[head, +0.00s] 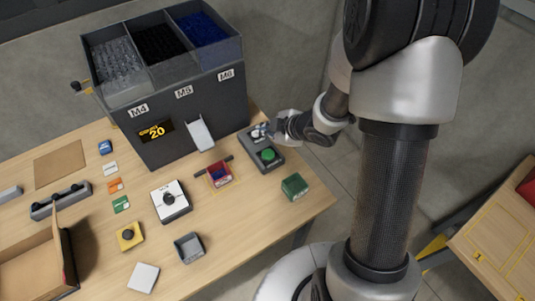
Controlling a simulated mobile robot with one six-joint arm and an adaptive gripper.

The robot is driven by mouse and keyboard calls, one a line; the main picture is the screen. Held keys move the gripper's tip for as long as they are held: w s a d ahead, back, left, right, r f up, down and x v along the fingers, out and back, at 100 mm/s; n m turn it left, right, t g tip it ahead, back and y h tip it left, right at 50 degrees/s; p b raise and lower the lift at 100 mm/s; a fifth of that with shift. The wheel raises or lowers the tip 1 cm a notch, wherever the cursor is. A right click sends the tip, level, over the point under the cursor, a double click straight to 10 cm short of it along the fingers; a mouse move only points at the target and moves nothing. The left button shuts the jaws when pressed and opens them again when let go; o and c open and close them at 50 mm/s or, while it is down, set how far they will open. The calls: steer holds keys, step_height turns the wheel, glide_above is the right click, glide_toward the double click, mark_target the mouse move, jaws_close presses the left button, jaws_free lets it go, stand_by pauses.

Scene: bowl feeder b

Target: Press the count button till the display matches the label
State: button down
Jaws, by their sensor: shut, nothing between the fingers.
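A dark feeder (185,130) stands at the back of the table with a small display (156,131) reading 20 in yellow. A dark grey button box (262,160) lies right of it, with a green button (268,155) at its front. A pale round button (256,133) shows at its back end. My gripper (264,130) is shut and empty, with its tips at or just above this pale button. I cannot tell whether they touch. A small red tray (220,181) with something blue inside sits below the chute. No label with a readable count shows.
The feeder holds three bins marked M4, M5 and M6, with a white chute (201,136) in front. A green box (294,187), a white knob box (170,201), a yellow button box (129,236) and a grey tray (188,248) stand around.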

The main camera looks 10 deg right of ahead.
mark_target(267, 156)
step_height(267, 156, down, 8)
steer(key=b, duration=0.7)
steer(key=shift+f, duration=0.2)
steer(key=shift+b, duration=0.3)
stand_by(0.6)
steer(key=shift+f, duration=0.45)
steer(key=shift+f+b, duration=0.4)
stand_by(0.7)
steer(key=shift+r, duration=0.15)
steer(key=shift+r+p, duration=0.7)
steer(key=shift+p, duration=0.1)
steer(key=shift+r, duration=0.1)
step_height(267, 156, up, 5)
steer(key=p, duration=0.4)
steer(key=shift+p, duration=0.4)
